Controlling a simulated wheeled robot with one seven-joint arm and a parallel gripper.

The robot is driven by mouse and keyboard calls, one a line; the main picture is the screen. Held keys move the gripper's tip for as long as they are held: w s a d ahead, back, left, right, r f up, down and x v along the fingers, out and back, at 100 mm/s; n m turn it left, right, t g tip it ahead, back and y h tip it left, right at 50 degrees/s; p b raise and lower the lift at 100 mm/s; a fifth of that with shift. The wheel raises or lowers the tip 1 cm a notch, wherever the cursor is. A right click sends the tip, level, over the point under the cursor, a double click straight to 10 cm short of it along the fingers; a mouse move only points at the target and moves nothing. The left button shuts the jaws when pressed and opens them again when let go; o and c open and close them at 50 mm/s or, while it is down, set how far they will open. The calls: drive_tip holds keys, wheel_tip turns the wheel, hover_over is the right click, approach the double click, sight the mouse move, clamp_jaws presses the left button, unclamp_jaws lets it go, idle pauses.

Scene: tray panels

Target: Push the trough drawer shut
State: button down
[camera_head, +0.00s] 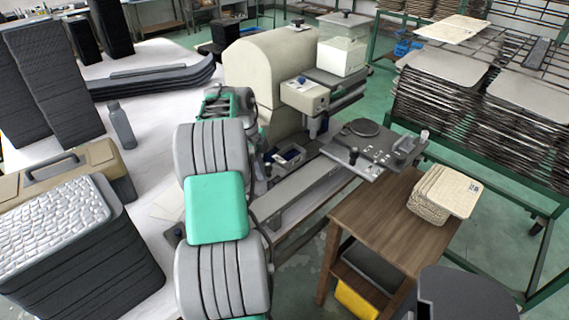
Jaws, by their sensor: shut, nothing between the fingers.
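My gripper (269,160) shows only in part, as small dark pieces just left of the drawer, past the arm's edge. It is shut and empty. I cannot tell whether it touches the drawer.
A grey bed (305,192) and a metal plate (372,143) extend from the machine. A wooden stand (390,225) holds stacked tiles (443,193) at right. A green rack (480,120) is behind. A white table (150,130) at left carries a bottle (121,126) and dark stacks.

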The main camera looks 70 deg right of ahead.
sight(279, 158)
drive_tip(key=shift+s+d+p, duration=0.4)
drive_tip(key=shift+d+p, duration=0.1)
drive_tip(key=shift+d, duration=0.3)
drive_tip(key=shift+s+d+p, duration=0.45)
drive_tip(key=shift+d+p, duration=0.05)
drive_tip(key=shift+d, duration=0.25)
drive_tip(key=shift+s+d+p, duration=0.4)
drive_tip(key=shift+d+p, duration=0.1)
drive_tip(key=shift+d, duration=0.4)
drive_tip(key=shift+s+d+p, duration=0.45)
drive_tip(key=shift+d+p, duration=0.4)
drive_tip(key=shift+s+d+p, duration=0.4)
drive_tip(key=shift+d+p, duration=0.4)
drive_tip(key=shift+d, duration=0.15)
drive_tip(key=shift+w+a+f+b, duration=0.1)
drive_tip(key=shift+w+a+b, duration=0.1)
drive_tip(key=shift+a+b, duration=0.5)
wheel_tip(279, 158, up, 7)
drive_tip(key=p, duration=0.5)
drive_tip(key=shift+d+r, duration=0.15)
drive_tip(key=shift+r, duration=0.05)
drive_tip(key=shift+f, duration=0.1)
